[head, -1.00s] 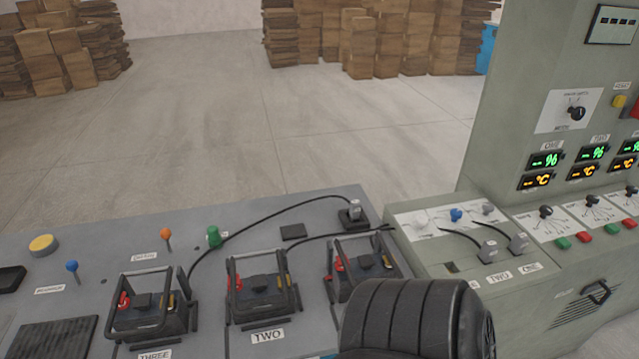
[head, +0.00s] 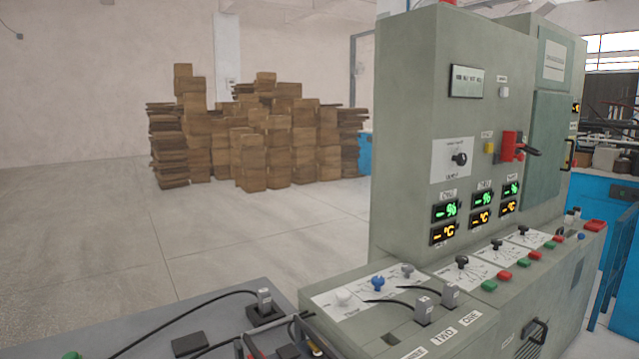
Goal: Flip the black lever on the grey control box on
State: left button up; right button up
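The grey control box (head: 408,140) stands upright on the right side of the head view. A black lever (head: 529,150) sticks out to the right from a red mount (head: 509,146) on its front face. The lever lies roughly level, tilted slightly down toward its end. A smaller black rotary knob (head: 459,159) sits on a white plate to the left of it. Neither of my grippers shows in this view.
Green and orange displays (head: 483,199) sit below the knob. A lower sloped console (head: 470,335) with knobs, buttons and plugs juts out in front. A grey bench (head: 150,325) is at lower left. Stacked boxes (head: 270,140) stand far back; open floor lies between.

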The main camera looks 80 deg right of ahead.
aim_at(529, 150)
jog(key=i+l+z, duration=0.15)
jog(key=z, duration=0.3)
jog(key=i+l+z, duration=0.1)
jog(key=z, duration=2.2)
